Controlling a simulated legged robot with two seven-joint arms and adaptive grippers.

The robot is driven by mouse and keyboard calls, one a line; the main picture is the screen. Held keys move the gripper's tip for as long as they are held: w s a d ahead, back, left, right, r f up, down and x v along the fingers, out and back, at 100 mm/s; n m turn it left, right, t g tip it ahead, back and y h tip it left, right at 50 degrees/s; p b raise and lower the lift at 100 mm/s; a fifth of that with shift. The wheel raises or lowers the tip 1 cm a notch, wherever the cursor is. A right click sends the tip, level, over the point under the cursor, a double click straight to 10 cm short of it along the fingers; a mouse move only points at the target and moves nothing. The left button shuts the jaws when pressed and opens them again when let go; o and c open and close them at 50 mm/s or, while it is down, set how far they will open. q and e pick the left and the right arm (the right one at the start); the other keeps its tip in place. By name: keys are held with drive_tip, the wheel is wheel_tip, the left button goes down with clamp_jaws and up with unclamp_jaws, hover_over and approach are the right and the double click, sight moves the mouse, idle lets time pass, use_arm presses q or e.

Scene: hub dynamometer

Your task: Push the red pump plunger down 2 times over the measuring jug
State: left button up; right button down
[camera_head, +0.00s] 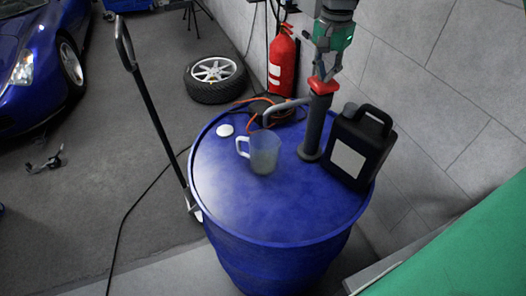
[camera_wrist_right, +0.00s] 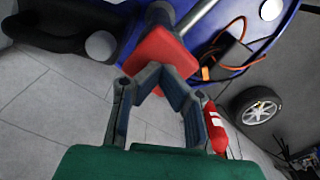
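The pump has a red plunger head (camera_head: 323,85) on a dark upright tube (camera_head: 314,128), with a grey spout reaching left. The translucent measuring jug (camera_head: 264,153) stands upright on the blue drum (camera_head: 238,196), below and left of the pump. The red head also shows in the right wrist view (camera_wrist_right: 160,55). My right gripper (camera_head: 322,74) is directly above the red head, its fingertips at it. Its fingers converge and look shut at the tips, with no object visibly gripped. Exact contact is hard to tell. My left gripper is not in view.
A black canister (camera_head: 368,131) stands close right of the pump. A white cap (camera_head: 225,130) and an orange cable (camera_head: 262,101) lie on the drum. A fire extinguisher (camera_head: 283,62) and wheel (camera_head: 214,77) are behind. The drum's front top is clear.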

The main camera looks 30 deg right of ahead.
drive_tip(key=shift+s, duration=0.1)
drive_tip(key=shift+r+p, duration=0.9)
drive_tip(key=shift+r, duration=3.25)
wheel_tip(320, 180, up, 6)
drive_tip(key=shift+f, duration=0.1)
